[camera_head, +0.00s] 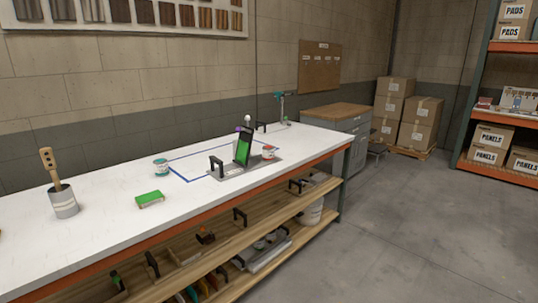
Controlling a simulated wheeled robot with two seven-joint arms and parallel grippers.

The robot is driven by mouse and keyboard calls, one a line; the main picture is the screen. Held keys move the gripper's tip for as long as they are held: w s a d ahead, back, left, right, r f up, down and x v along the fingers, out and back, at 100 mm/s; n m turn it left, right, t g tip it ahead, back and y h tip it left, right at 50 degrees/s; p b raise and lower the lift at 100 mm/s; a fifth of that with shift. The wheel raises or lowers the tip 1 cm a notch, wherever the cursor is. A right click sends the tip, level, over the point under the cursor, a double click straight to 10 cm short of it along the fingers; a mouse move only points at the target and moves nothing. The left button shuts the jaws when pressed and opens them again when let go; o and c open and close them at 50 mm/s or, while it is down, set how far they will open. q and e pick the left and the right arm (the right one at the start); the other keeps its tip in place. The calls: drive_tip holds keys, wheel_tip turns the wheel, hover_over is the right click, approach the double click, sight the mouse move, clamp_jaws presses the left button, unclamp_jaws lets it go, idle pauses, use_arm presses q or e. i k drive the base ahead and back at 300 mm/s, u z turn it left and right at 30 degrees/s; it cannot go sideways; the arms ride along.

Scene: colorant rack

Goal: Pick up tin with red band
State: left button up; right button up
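A small white tin with a red band (268,152) stands upright on the grey metal tray (235,170), at its right end. It is just right of a dark, upright object with a green face (243,148). Another small tin with a teal band (161,168) stands on the white benchtop further left. Neither of my grippers shows in the head view.
The white workbench (110,205) carries a green block (150,199) and a grey can with a wooden-handled tool (64,203). The tray has black handles. A blue outline (190,177) marks the top. A loaded wooden shelf (185,275) runs below.

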sight(268, 150)
drive_tip(key=k, duration=0.6)
drive_tip(key=z, duration=0.9)
drive_tip(key=i, duration=1.3)
drive_tip(key=z, duration=0.95)
drive_tip(key=i, duration=2.1)
drive_tip(key=u, duration=0.75)
drive_tip(key=i, duration=1.05)
drive_tip(key=u, duration=1.5)
drive_tip(key=i, duration=0.6)
drive_tip(key=u, duration=0.45)
